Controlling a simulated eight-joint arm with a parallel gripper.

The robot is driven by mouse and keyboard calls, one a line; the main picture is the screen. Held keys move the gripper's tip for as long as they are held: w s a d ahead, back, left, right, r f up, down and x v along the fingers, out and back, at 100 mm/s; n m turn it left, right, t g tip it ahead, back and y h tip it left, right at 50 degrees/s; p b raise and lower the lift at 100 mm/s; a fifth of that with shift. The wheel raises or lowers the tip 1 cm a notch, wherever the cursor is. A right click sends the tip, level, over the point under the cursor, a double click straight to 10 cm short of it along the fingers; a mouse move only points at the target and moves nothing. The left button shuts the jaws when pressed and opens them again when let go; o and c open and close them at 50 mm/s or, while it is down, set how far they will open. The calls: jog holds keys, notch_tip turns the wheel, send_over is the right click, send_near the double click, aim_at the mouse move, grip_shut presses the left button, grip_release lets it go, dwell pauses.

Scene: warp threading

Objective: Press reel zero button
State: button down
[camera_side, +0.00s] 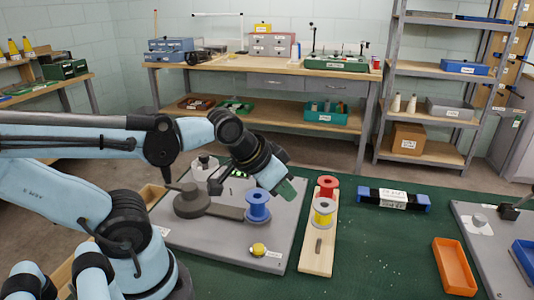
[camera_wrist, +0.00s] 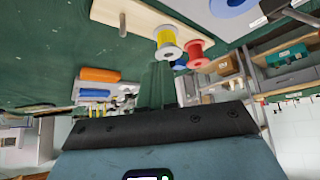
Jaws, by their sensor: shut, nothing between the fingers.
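A yellow button (camera_side: 258,249) sits on the front right corner of a grey plate (camera_side: 215,238), beside a white label. A blue reel (camera_side: 257,207) stands on the plate behind the button. My gripper (camera_side: 288,188) is above and right of the blue reel, its green fingers angled down to the right. It is up and behind the button, apart from it. In the wrist view the green fingers (camera_wrist: 157,85) are together with nothing between them. The button does not show in the wrist view.
A wooden board (camera_side: 312,262) right of the plate carries a red spool (camera_side: 328,187), a yellow spool (camera_side: 323,212) and a bare peg (camera_side: 318,246). An orange tray (camera_side: 455,266) and a black-and-blue bar (camera_side: 393,198) lie farther right. The green mat (camera_side: 375,240) between them is clear.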

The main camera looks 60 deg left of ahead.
jog(key=m+g+h, duration=0.3)
jog(key=m+h, duration=0.1)
jog(key=h, duration=0.4)
send_over(255, 245)
jog(key=shift+f, duration=0.2)
dwell(0.4)
jog(key=shift+f, duration=4.4)
